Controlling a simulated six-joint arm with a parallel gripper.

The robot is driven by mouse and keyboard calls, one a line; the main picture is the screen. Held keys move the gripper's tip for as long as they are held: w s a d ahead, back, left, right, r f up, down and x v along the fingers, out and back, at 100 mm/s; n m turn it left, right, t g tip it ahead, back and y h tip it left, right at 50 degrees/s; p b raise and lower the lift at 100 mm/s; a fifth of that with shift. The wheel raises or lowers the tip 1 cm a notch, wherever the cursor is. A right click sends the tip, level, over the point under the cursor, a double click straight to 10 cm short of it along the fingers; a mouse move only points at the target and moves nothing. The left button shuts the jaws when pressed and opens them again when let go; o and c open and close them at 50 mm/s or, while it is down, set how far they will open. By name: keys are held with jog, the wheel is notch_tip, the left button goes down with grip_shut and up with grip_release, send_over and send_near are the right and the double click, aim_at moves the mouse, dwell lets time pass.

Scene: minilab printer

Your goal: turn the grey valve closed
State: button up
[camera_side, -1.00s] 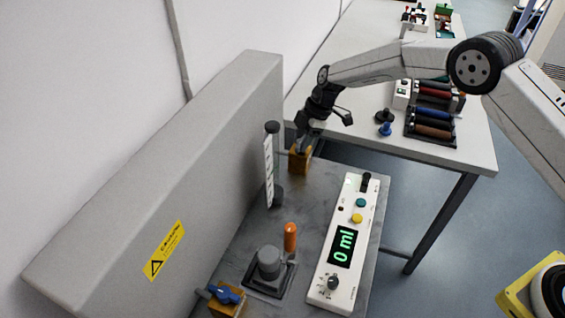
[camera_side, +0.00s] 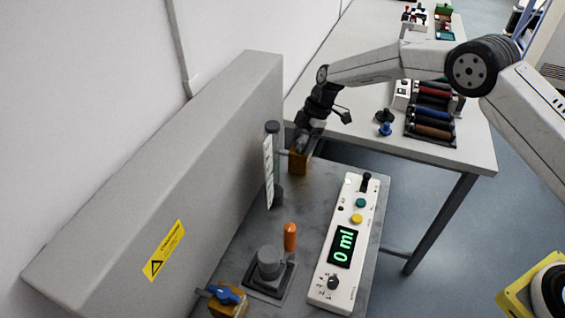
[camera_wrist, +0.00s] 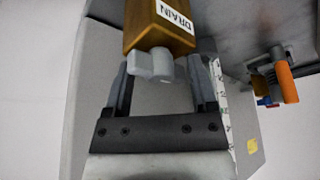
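The grey valve handle (camera_wrist: 152,66) sits on the end of a wooden block labelled DRAIN (camera_wrist: 160,28) in the wrist view. My gripper (camera_wrist: 163,72) is open, with one finger on each side of the handle. Gaps show between the fingers and the handle, though the fingertips are partly hidden behind the block. In the side view my gripper (camera_side: 303,140) points down at the wooden block (camera_side: 299,162) at the far end of the grey bench. It largely hides the valve handle there.
A graduated tube (camera_side: 271,165) stands close left of the block. A large grey box (camera_side: 170,180) lines the left.

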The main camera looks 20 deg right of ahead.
jog(key=shift+r, duration=0.15)
jog(key=v, duration=0.7)
jog(key=shift+d+r, duration=0.2)
dwell(0.4)
jog(key=s+d+m+t+h, duration=0.1)
jog(key=s+d+m, duration=0.3)
jog(key=s, duration=0.6)
jog(key=s+d+r+m+h, duration=0.1)
jog(key=s+d+m, duration=0.3)
jog(key=s+m, duration=0.4)
jog(key=s+d+r+m+t+h, duration=0.1)
jog(key=s+d+m, duration=0.3)
jog(key=s, duration=0.9)
jog(key=shift+d+m+t+h, duration=0.35)
jog(key=shift+m+h, duration=0.35)
jog(key=shift+m, duration=0.4)
